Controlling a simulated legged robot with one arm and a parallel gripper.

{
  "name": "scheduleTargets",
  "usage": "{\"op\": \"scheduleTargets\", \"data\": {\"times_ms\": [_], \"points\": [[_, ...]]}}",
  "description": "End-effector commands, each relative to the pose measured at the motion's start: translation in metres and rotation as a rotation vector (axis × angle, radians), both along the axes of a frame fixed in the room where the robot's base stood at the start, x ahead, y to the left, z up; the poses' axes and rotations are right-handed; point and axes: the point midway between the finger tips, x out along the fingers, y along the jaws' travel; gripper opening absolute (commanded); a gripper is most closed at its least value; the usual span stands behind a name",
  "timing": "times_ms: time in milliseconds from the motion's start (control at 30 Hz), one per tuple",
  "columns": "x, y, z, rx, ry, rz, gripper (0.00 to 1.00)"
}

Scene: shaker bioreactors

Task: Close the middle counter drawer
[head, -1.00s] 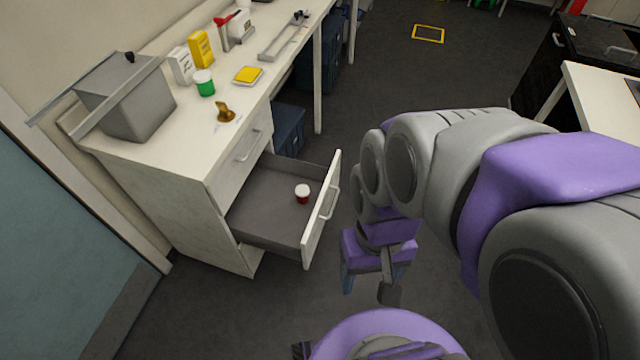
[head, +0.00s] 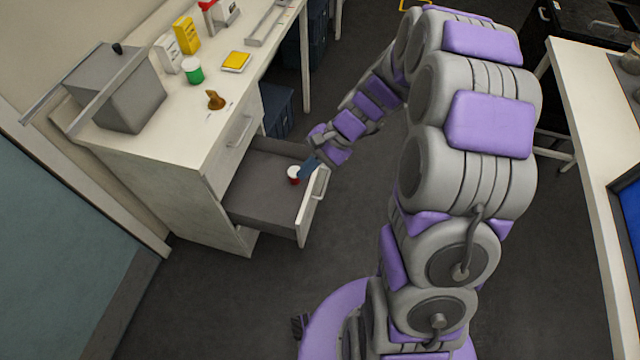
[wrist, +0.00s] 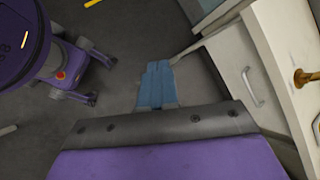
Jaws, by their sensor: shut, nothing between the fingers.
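The open drawer (head: 265,205) sticks out of the white counter cabinet, below a shut drawer (head: 232,140). Its white front panel (head: 313,205) carries a bar handle. A small red jar with a white lid (head: 294,175) stands inside the drawer near the front. My gripper (head: 308,168) is at the top edge of the front panel, close to the jar; I cannot tell whether it touches the panel. In the wrist view my gripper (wrist: 157,85) shows its blue fingers together and empty. The cabinet and the shut drawer's handle (wrist: 252,88) appear to their right.
A blue bin (head: 277,112) is under the counter. Another white table (head: 575,120) stands at right. The floor before the drawer is clear.

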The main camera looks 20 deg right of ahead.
Motion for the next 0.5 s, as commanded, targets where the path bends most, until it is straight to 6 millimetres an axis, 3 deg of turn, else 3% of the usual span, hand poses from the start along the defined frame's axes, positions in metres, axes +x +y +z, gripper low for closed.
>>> {"op": "scheduleTargets", "data": {"times_ms": [200, 500], "points": [[0.047, -0.026, -0.043, 0.074, 0.079, -0.229, 0.0], [0.089, -0.073, -0.118, 0.148, 0.197, -0.55, 0.0]]}}
